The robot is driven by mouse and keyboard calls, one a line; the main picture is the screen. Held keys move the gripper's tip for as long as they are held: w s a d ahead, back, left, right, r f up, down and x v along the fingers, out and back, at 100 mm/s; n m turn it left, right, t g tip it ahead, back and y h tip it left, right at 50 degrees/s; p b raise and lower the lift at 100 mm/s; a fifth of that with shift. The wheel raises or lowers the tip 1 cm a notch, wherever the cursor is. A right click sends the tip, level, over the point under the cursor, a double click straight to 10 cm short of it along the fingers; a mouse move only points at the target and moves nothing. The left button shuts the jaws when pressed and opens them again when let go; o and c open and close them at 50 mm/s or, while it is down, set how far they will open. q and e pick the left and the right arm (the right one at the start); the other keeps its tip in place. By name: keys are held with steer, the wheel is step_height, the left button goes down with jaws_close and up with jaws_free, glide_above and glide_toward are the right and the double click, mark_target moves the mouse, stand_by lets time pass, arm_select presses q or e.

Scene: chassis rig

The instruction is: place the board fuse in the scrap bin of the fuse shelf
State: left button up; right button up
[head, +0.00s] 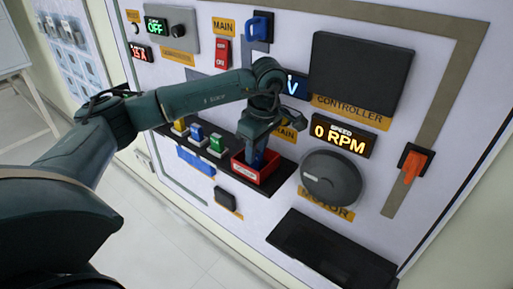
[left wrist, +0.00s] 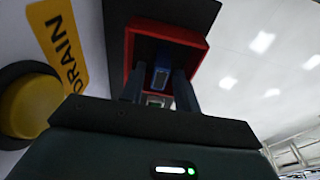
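The red scrap bin (head: 262,177) sits at the right end of the dark fuse shelf (head: 284,172); it also shows in the left wrist view (left wrist: 197,42). A blue fuse (left wrist: 161,75) is inside the bin, between my left gripper's fingers; a bit of its blue shows in the head view (head: 258,160). My left gripper (head: 259,157) points down into the bin. In the left wrist view its fingers (left wrist: 159,80) stand on either side of the fuse, looking open with a narrow gap. The fuse's lower part is partly hidden. My right gripper is not in view.
Yellow (head: 180,127), blue (head: 196,131) and green (head: 217,144) fuses stand on the shelf left of the bin. A round motor (head: 331,178) and an orange-handled switch (head: 413,165) are to the right. A yellow button (left wrist: 30,106) is beside the gripper.

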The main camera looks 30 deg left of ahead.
arm_select(q)
steer(key=shift+o, duration=0.5)
steer(key=shift+r, duration=0.2)
step_height(320, 180, up, 12)
steer(key=d, duration=0.1)
steer(key=shift+d, duration=0.4)
steer(key=shift+s+f, duration=0.1)
